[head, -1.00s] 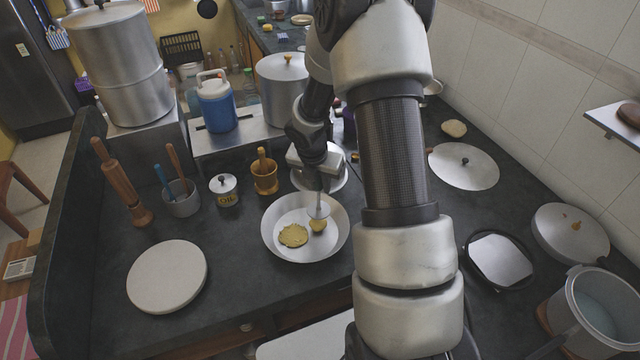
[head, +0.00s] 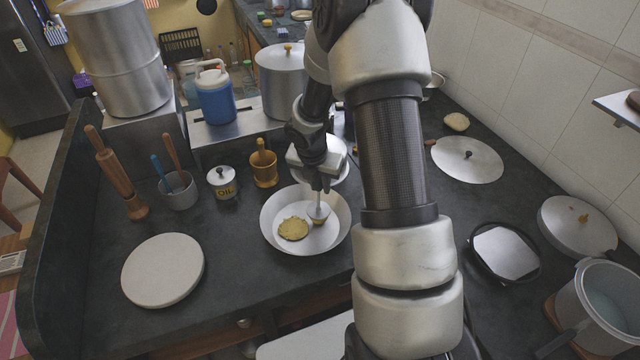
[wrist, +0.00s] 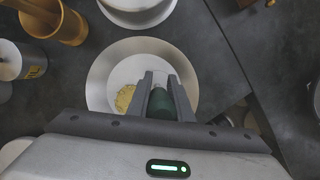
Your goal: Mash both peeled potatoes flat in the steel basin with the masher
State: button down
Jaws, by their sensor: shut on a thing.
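The steel basin (head: 338,210) sits on the dark counter; its rim also shows in the wrist view (wrist: 100,75). One potato (head: 293,229) lies mashed into a flat yellow patch on the left of the basin floor, and it shows in the wrist view (wrist: 124,97). My gripper (head: 319,183) is above the basin, shut on the masher's dark green handle (wrist: 160,106). The masher's pale round head (head: 318,211) is down over the second potato (head: 317,223), seemingly touching it. Only a small yellow part of that potato shows below the head; my gripper hides it in the wrist view.
An oil pot (head: 223,185) and a brown mortar (head: 264,168) stand behind the basin to the left. A white round board (head: 163,270) lies at front left. A steel dish (head: 335,170) stands close behind my gripper. A dark-rimmed tray (head: 503,253) lies to the right.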

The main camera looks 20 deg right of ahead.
jog(key=shift+f, duration=0.2)
jog(key=shift+f, duration=0.2)
jog(key=shift+f+b, duration=0.5)
jog(key=shift+r, duration=0.1)
jog(key=shift+r+p, duration=0.9)
jog(key=shift+p, duration=0.1)
jog(key=shift+f, duration=0.2)
jog(key=shift+f+b, duration=0.8)
jog(key=shift+f, duration=0.45)
